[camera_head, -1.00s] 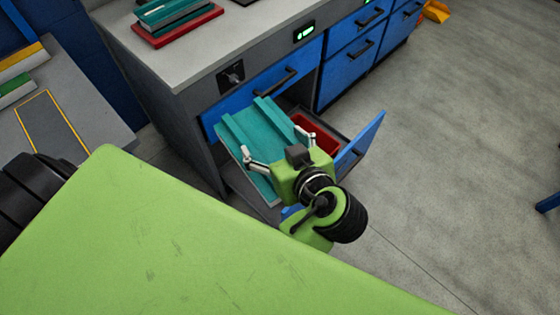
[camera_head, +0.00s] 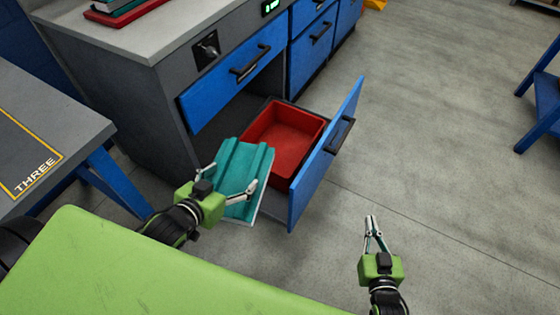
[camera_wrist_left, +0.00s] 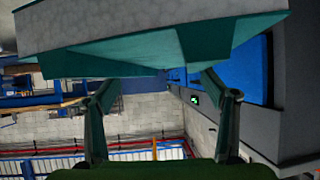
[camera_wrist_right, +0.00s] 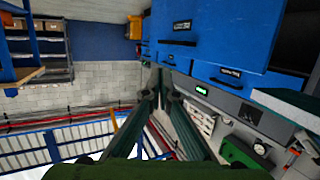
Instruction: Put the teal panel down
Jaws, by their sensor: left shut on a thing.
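The teal panel (camera_head: 245,165), ribbed with a pale underside, is held in the air at the left side of the open drawer. My left gripper (camera_head: 222,184) is shut on its near part. In the left wrist view the panel (camera_wrist_left: 150,45) fills the top, with the left gripper's fingers (camera_wrist_left: 158,85) on either side below it. My right gripper (camera_head: 371,218) is empty and shut, over the floor to the right of the drawer. In the right wrist view its fingertips (camera_wrist_right: 160,73) meet, and the panel's edge (camera_wrist_right: 290,105) shows at the right.
The open drawer (camera_head: 328,155) holds a red bin (camera_head: 290,138), which looks empty. The blue and grey cabinet (camera_head: 135,95) stands behind. A grey table (camera_head: 75,115) marked THREE is at the left, with bare surface inside its yellow outline.

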